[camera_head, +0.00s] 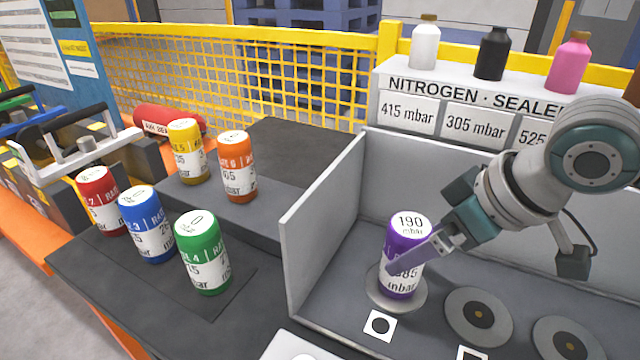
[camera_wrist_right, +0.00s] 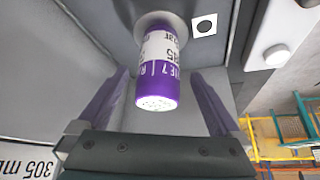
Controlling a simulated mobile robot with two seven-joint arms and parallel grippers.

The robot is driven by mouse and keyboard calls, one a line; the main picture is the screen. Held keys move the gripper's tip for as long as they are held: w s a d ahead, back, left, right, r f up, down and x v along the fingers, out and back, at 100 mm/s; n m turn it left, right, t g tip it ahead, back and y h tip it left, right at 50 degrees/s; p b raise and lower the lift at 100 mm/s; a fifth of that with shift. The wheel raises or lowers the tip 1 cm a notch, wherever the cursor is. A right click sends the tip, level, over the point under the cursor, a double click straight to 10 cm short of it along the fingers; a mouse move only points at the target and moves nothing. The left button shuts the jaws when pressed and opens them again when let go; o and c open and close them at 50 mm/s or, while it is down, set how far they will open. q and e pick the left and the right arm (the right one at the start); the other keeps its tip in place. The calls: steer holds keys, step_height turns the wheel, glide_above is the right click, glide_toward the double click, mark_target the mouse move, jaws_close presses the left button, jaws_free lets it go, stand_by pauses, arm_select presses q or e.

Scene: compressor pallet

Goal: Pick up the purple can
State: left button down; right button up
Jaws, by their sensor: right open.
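The purple can (camera_head: 404,258) stands upright on a round grey pad (camera_head: 378,296) inside the grey bay at the right; its top reads 190 mbar. In the right wrist view the can (camera_wrist_right: 158,88) lies between two purple fingers, with a visible gap on each side. My right gripper (camera_head: 410,262) reaches in from the right at the can, one finger crossing in front of it. The right gripper (camera_wrist_right: 158,100) is open around the can. My left gripper is not in view.
Red, blue (camera_head: 148,228), green (camera_head: 203,255), yellow and orange (camera_head: 236,168) cans stand on the dark bench at left. A grey partition (camera_head: 320,225) bounds the bay. Two empty round pads (camera_head: 478,316) lie to the right. Several bottles (camera_head: 493,55) stand on the labelled ledge behind.

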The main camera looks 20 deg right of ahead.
steer(key=b+x, duration=0.1)
steer(key=x, duration=0.3)
steer(key=shift+w, duration=0.3)
steer(key=shift+c, duration=0.4)
jaws_close()
